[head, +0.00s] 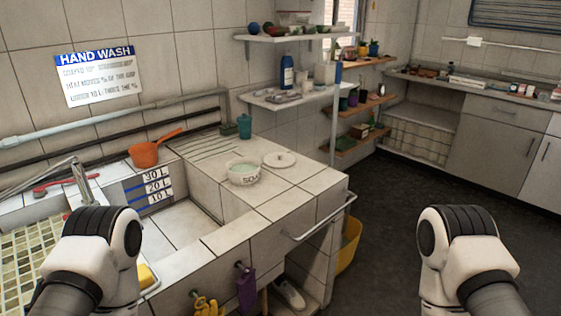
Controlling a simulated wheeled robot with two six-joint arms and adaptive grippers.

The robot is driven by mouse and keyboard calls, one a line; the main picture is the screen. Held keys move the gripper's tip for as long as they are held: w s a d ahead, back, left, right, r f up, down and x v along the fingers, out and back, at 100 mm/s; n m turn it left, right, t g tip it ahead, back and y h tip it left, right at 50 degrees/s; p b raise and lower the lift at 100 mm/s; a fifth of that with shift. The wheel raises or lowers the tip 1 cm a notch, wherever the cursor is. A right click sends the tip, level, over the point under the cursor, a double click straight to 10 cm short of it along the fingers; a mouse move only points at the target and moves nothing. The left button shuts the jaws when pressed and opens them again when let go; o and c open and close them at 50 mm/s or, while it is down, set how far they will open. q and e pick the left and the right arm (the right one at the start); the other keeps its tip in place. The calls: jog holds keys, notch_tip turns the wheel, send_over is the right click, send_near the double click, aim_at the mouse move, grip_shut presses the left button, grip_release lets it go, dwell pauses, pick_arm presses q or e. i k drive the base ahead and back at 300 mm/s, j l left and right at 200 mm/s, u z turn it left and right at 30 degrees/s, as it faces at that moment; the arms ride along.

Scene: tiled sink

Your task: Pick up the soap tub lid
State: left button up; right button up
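The soap tub lid (281,160) is a round, pale disc with a small knob on top. It lies flat on the tiled counter, behind and to the right of the soap tub. The soap tub (244,178) is a white bowl marked "SOAP", uncovered, with pale green contents. The lid and tub are apart. White and black links of my two arms show at the lower left and lower right. Neither gripper shows, and no part of my arms touches the lid or the tub.
A green cup (244,127) stands behind the tub. An orange pan (146,154) sits left, past the sink basin (187,222). A metal towel rail (318,217) runs along the counter's right edge. Shelves (290,98) rise behind. Dark floor (385,200) lies open at the right.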

aim_at(279, 160)
jog(key=i+l, duration=0.3)
jog(key=i+l+u, duration=0.1)
jog(key=i+l, duration=0.25)
jog(key=i, duration=0.2)
